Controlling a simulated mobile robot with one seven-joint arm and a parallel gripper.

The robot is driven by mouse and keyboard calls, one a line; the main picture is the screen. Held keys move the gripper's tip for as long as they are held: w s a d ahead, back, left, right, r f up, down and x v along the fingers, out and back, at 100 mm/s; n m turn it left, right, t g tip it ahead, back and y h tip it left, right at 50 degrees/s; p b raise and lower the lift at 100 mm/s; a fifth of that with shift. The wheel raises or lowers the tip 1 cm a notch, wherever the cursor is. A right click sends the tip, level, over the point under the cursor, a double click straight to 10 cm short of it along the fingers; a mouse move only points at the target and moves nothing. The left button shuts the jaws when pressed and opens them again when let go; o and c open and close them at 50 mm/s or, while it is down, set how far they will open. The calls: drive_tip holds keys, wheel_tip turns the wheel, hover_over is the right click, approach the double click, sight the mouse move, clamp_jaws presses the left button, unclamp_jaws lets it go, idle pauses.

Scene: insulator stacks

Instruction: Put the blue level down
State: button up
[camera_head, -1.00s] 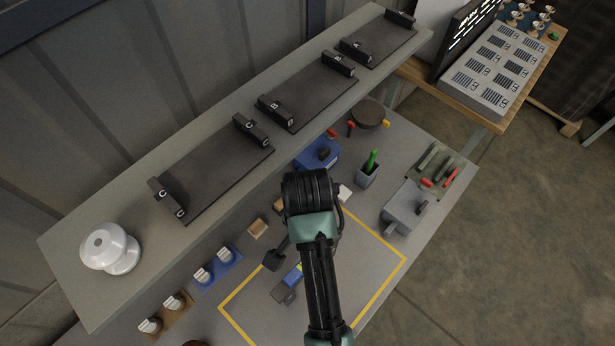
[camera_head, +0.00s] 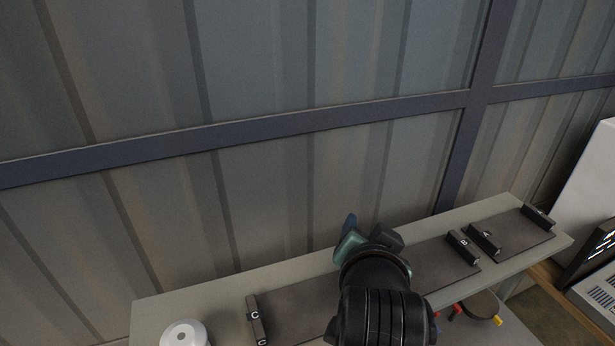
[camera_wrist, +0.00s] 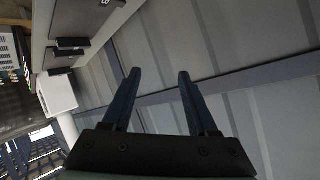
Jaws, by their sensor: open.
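My gripper (camera_head: 349,222) is raised in front of the metal wall, above the shelf, in the head view. In the wrist view its two dark blue fingers (camera_wrist: 160,76) are spread apart with nothing between them. The blue level is not in view in either current picture. The yellow-outlined table area is also out of view now.
The grey shelf (camera_head: 230,300) runs below my gripper, with dark trays, black labelled blocks (camera_head: 257,318) and a white insulator (camera_head: 184,334). The ribbed wall (camera_head: 270,200) stands close behind. A white box (camera_head: 585,190) is at the right.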

drive_tip(key=a+r+n+t, duration=0.35)
drive_tip(key=r+t, duration=0.25)
drive_tip(key=r, duration=1.2)
drive_tip(key=s+a+r+n+t+y, duration=0.1)
drive_tip(key=s+r+t, duration=0.3)
drive_tip(key=r, duration=0.5)
drive_tip(key=s+a+r+n+t, duration=0.3)
drive_tip(key=s+a+r+t, duration=0.1)
drive_tip(key=s+r, duration=0.5)
drive_tip(key=shift+a+r+t+y, duration=0.25)
drive_tip(key=shift+r+t+y, duration=0.15)
drive_tip(key=shift+r+t, duration=0.15)
